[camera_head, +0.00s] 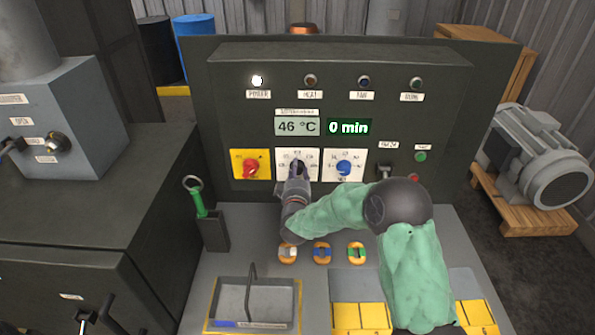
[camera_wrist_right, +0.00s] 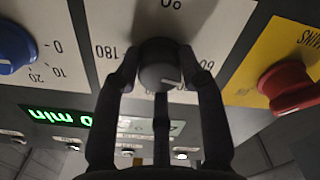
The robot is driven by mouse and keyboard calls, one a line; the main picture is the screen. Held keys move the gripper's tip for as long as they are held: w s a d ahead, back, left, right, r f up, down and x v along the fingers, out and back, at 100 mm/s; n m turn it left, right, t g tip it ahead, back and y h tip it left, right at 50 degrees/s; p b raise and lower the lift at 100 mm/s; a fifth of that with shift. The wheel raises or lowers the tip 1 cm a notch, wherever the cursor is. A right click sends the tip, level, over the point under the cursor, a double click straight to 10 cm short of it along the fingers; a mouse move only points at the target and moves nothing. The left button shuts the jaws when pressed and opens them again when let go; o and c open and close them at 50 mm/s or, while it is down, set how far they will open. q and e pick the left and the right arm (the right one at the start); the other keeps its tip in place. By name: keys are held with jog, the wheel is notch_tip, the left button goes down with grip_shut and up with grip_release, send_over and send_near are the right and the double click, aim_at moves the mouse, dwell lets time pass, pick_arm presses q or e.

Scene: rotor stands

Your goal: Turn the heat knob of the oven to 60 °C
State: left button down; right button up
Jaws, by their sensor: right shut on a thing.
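The heat knob (camera_wrist_right: 160,68) is a dark round knob on a white dial plate (camera_head: 312,158) in the middle of the oven panel. My right gripper (camera_head: 296,172) reaches up to it from below and is shut on it. In the right wrist view its fingers (camera_wrist_right: 160,85) close around the knob, with a pale mark on the knob's face and printed numbers such as 180 and 60 around it. The temperature display (camera_head: 297,126) reads 46 °C. The left gripper is not seen.
A red knob (camera_head: 251,168) on yellow is left of the heat knob, and a blue knob (camera_head: 344,167) is right. The timer display (camera_head: 349,127) reads 0 min. The power lamp (camera_head: 257,80) is lit. Rings (camera_head: 322,252), a tray (camera_head: 298,300) and yellow blocks (camera_head: 361,317) lie below.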

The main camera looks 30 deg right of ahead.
jog(key=shift+w+r+n, duration=0.15)
jog(key=shift+r+n, duration=0.25)
jog(key=shift+n, duration=0.6)
jog(key=o, duration=1.1)
jog(key=shift+a, duration=0.1)
jog(key=shift+o, duration=0.2)
jog(key=shift+a+f, duration=0.1)
jog(key=shift+f, duration=0.1)
jog(key=shift+f, duration=0.1)
jog(key=v, duration=1.2)
